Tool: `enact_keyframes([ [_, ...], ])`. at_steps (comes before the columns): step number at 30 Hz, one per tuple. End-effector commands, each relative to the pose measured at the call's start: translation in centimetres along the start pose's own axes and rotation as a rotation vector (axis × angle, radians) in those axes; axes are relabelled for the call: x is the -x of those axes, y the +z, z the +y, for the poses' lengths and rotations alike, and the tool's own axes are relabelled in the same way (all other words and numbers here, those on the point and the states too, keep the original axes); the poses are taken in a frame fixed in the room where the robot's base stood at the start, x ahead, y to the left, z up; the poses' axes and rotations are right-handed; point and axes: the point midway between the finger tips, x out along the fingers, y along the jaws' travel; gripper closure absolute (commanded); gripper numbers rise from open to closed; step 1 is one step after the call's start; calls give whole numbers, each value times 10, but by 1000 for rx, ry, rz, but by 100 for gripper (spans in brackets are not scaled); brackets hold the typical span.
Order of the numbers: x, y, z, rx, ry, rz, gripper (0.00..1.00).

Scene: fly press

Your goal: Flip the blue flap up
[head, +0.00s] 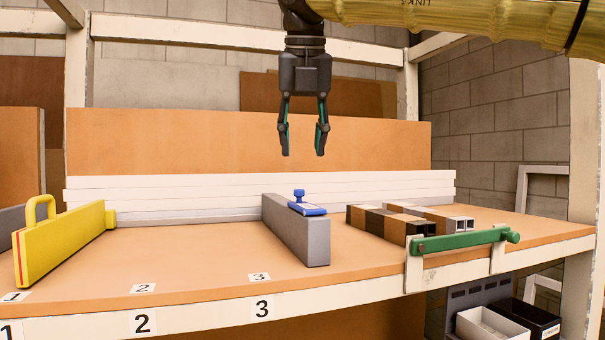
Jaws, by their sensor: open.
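The blue flap (307,209) lies on top of a grey block (300,236) in the middle of the workbench. It looks close to flat, with a small blue knob (299,194) standing at its far end. My gripper (302,153) hangs above and behind the bench's middle in the picture, pointing down. Its two fingers are apart and nothing is between them. It is clear of the blue flap, higher up in the picture. The exact distance between them cannot be told from this one view.
A yellow panel with a handle (60,240) stands at the left. Several dark and tan bars (385,222) lie right of the grey block, behind a green bar (462,241) at the front edge. White strips (200,193) run along the back. The bench top (190,255) is clear between yellow panel and grey block.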

Motion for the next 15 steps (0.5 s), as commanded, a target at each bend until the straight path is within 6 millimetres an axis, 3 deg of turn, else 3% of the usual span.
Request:
enact_keyframes([
  [6, -40, 6, 0, 1, -1, 9, 60],
  [15, -74, 5, -1, -2, -1, 6, 60],
])
